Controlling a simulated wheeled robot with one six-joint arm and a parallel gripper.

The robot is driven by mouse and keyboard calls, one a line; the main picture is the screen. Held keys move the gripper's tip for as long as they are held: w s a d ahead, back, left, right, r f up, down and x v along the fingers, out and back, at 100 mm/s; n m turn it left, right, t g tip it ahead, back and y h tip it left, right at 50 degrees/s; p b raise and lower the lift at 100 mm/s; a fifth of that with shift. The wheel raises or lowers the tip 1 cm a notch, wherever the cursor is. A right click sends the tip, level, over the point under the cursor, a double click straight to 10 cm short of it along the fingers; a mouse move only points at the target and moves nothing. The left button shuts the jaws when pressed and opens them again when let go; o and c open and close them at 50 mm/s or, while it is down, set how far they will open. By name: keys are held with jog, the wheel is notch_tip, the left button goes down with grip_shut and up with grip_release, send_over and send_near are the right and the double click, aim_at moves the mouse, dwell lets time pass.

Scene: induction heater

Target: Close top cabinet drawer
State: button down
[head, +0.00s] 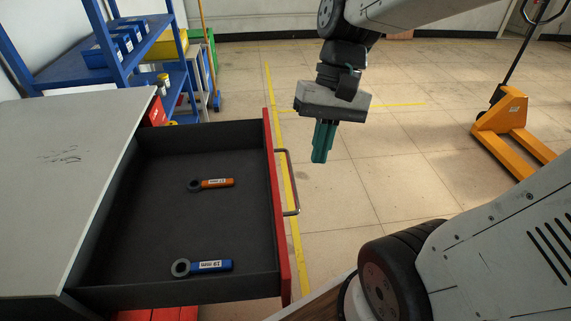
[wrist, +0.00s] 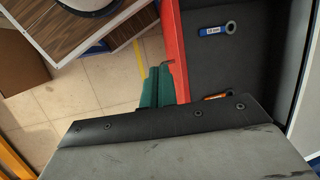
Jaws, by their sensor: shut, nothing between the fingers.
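The top cabinet drawer (head: 215,150) is open, pulled out to the right of the grey-topped cabinet (head: 60,180). It has a dark interior and a red front (head: 276,200) with a metal bar handle (head: 290,180). My gripper (head: 321,158) has green fingers, shut and empty. It points down, to the right of the drawer front and near the far end of the handle, apart from it in the head view. In the wrist view, the green fingers (wrist: 158,88) are beside the red front (wrist: 174,50); whether they touch cannot be told.
An orange-handled wrench (head: 212,184) and a blue-handled wrench (head: 205,267) lie inside the drawer. A blue shelf rack (head: 110,50) stands behind the cabinet. A yellow pallet jack (head: 512,125) stands at the right. The tiled floor between is clear.

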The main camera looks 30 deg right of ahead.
jog(key=w+d+f+m+y, duration=0.7)
jog(key=w+f+m+y, duration=0.25)
jog(key=w, duration=0.25)
jog(key=w+d+f+m+t+y, duration=0.2)
jog(key=d+f+m+t, duration=0.3)
jog(key=f, duration=0.2)
jog(key=w+d+f+m+t+y, duration=0.2)
jog(key=d+f+m+t, duration=0.25)
jog(key=f, duration=0.35)
jog(key=x, duration=1.3)
jog(key=shift+s, duration=0.2)
jog(key=shift+a+g, duration=0.2)
jog(key=shift+g, duration=0.05)
